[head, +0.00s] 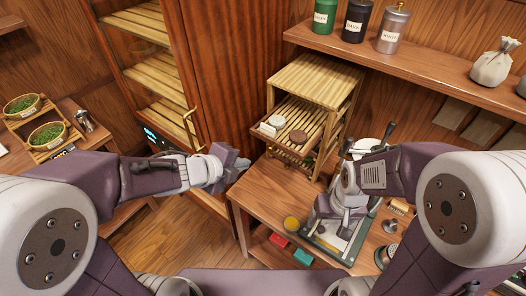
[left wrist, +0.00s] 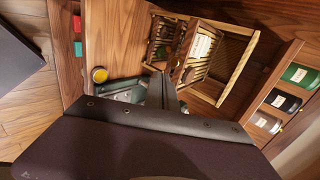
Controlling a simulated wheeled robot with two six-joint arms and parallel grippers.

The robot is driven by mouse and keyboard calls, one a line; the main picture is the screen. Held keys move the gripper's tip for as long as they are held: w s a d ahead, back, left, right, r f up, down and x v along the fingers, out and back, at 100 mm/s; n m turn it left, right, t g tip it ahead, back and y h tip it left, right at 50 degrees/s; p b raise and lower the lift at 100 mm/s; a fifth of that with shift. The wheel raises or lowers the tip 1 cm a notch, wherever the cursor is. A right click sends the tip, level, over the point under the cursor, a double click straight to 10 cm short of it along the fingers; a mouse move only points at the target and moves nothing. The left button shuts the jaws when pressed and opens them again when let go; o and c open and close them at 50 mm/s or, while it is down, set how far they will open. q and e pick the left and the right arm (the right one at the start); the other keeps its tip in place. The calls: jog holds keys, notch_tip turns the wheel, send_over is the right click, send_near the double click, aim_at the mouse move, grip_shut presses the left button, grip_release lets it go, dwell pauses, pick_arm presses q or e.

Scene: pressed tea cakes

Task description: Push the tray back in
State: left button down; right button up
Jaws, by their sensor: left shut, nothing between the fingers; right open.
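The slatted wooden tray (head: 265,131) sticks out from the wooden rack (head: 312,76) toward the left front, under the rack's top. A pale wrapped cake and a dark brown tea cake lie on it. The tray (left wrist: 189,73) and rack (left wrist: 240,68) also show in the left wrist view. My left gripper (head: 241,163) is shut and empty, left of the tray's front and apart from it in the head view. In the left wrist view its fingers (left wrist: 163,92) point toward the rack. My right gripper (head: 345,212) is open above the press; its fingertips are hard to make out.
The table (head: 258,188) carries the rack and a press with a green base (head: 319,243). A tall cabinet (head: 185,120) stands left of the rack. A shelf (head: 420,70) with canisters runs behind.

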aim_at(291, 128)
pick_arm(q)
jog(key=w+d+r+p+x, duration=0.1)
jog(key=r+p+x, duration=0.1)
jog(key=p+x, duration=0.7)
jog(key=shift+x, duration=1.05)
jog(key=shift+w, duration=0.15)
jog(key=w+d, duration=0.1)
jog(key=w, duration=0.1)
jog(key=w+d, duration=0.4)
jog(key=w, duration=0.1)
jog(key=shift+w+d+b, duration=0.1)
jog(key=shift+d+b, duration=0.05)
jog(key=shift+b, duration=0.25)
jog(key=w+d, duration=0.1)
jog(key=w, duration=0.1)
jog(key=w+d, duration=0.2)
jog(key=shift+r, duration=0.25)
jog(key=shift+a, duration=0.1)
